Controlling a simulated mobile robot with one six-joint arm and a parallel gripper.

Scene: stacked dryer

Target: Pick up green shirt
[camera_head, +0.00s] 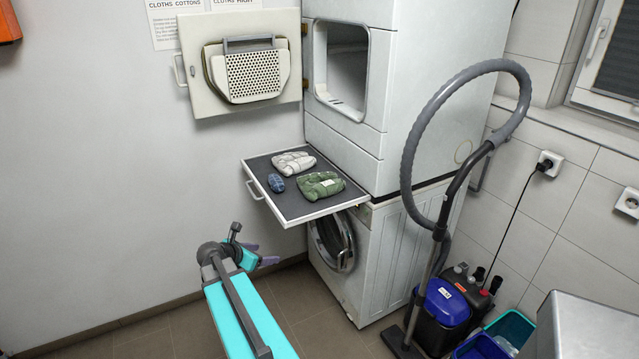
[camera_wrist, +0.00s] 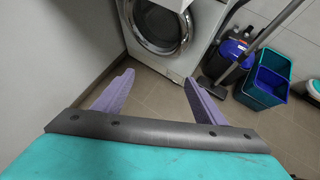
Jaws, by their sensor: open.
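The green shirt (camera_head: 319,185) lies folded on the pull-out shelf (camera_head: 268,208) between the dryer and the washing machine, near the shelf's right edge. A light grey folded garment (camera_head: 293,162) lies behind it, and a small blue rolled cloth (camera_head: 276,183) lies to its left. My gripper (camera_head: 262,256) is below and to the left of the shelf, apart from the shirt. In the wrist view its two purple fingers (camera_wrist: 158,98) are spread with nothing between them. The shirt is not in the wrist view.
The dryer (camera_head: 342,75) above has its door (camera_head: 243,65) open to the left. The washing machine (camera_head: 388,255) stands below; its round door also shows in the wrist view (camera_wrist: 160,25). A vacuum cleaner (camera_head: 440,305) with a raised hose stands at right. Floor before the washer is partly clear.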

